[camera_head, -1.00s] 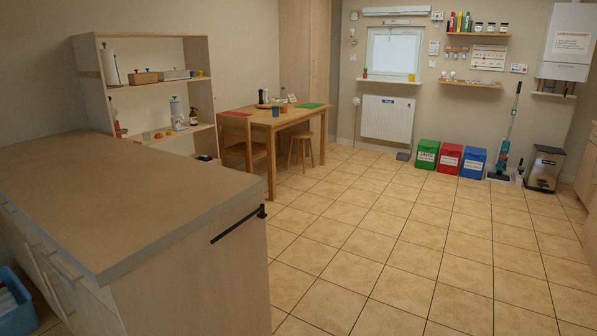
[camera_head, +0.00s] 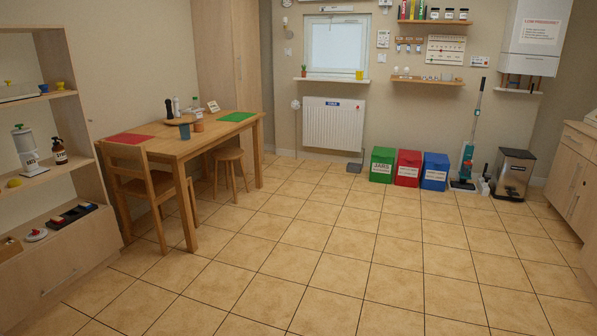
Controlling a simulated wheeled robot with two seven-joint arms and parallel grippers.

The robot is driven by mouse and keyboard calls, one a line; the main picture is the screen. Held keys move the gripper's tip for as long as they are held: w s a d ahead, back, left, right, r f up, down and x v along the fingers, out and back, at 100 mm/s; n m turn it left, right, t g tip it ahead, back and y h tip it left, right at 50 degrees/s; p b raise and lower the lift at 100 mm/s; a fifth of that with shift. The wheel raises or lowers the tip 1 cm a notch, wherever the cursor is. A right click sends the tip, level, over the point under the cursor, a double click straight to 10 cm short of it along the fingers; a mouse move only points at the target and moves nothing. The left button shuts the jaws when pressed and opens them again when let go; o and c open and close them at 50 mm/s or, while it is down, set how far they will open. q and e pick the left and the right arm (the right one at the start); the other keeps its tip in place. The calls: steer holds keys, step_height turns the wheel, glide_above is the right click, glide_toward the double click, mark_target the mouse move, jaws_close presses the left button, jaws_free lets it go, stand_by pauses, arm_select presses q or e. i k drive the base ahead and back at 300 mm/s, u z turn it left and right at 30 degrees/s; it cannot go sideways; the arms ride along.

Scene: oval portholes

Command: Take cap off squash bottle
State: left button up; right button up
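I cannot make out a squash bottle for certain. A brown bottle with a dark top (camera_head: 59,151) stands upright on the middle shelf at the left. Small dark and pale bottle-like items (camera_head: 172,107) stand at the back of the wooden table (camera_head: 206,136), too small to tell apart. Neither of my grippers shows in the head view.
A wooden chair (camera_head: 143,186) and a stool (camera_head: 229,168) stand at the table. The shelf unit (camera_head: 86,130) is close on the left. Green (camera_head: 382,165), red (camera_head: 407,168) and blue (camera_head: 434,171) bins line the back wall. The tiled floor (camera_head: 300,240) ahead is clear.

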mark_target(196, 109)
steer(key=i, duration=2.45)
steer(key=u, duration=0.8)
steer(key=i, duration=2.95)
steer(key=u, duration=0.55)
